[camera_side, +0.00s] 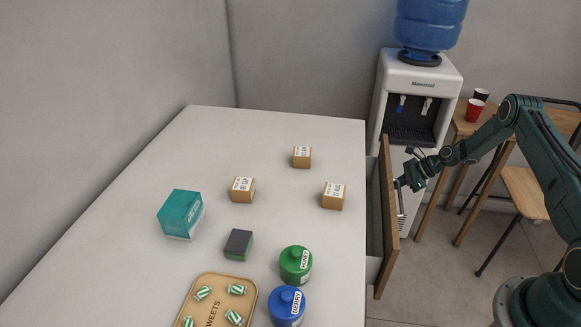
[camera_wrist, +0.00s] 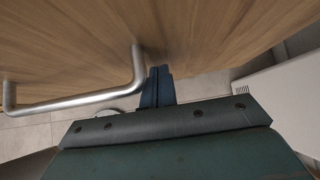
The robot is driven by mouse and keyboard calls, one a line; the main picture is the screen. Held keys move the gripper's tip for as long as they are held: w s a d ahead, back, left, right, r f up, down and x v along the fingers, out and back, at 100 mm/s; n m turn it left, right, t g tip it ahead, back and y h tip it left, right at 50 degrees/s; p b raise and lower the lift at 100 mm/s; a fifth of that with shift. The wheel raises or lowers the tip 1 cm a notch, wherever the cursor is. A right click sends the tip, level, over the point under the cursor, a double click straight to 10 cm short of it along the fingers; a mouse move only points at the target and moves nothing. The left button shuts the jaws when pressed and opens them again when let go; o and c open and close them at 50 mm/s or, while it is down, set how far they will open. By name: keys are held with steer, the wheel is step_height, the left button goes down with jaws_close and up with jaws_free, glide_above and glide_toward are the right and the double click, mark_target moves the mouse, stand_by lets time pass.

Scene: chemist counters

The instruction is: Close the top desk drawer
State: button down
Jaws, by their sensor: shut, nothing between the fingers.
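The top desk drawer (camera_side: 388,215) stands partly open at the right edge of the white counter, its wooden front apart from the counter. In the wrist view the wooden drawer front (camera_wrist: 215,35) fills the upper part, with a metal bar handle (camera_wrist: 80,102) at the left. My gripper (camera_side: 402,183) is at the outer face of the drawer front, near its middle. In the wrist view its fingers (camera_wrist: 158,80) are shut together and empty, just right of the handle's right end, pointing at the wood. I cannot tell whether the tips touch the wood.
The white counter (camera_side: 270,130) holds several small boxes, a teal box (camera_side: 180,213), a green jar (camera_side: 296,264), a blue jar (camera_side: 287,305) and a sweets tray (camera_side: 211,281). A water dispenser (camera_side: 416,80) stands behind the drawer. A wooden table with cups (camera_side: 475,109) is at the right.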

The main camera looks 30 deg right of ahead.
mark_target(380, 183)
steer(key=w+a, duration=0.7)
steer(key=shift+a, duration=0.1)
steer(key=shift+s, duration=0.1)
steer(key=s+d, duration=0.1)
steer(key=d, duration=0.1)
steer(key=s+d, duration=0.2)
steer(key=shift+s, duration=0.15)
steer(key=v, duration=0.9)
steer(key=shift+r, duration=0.4)
steer(key=shift+s+d+r, duration=0.1)
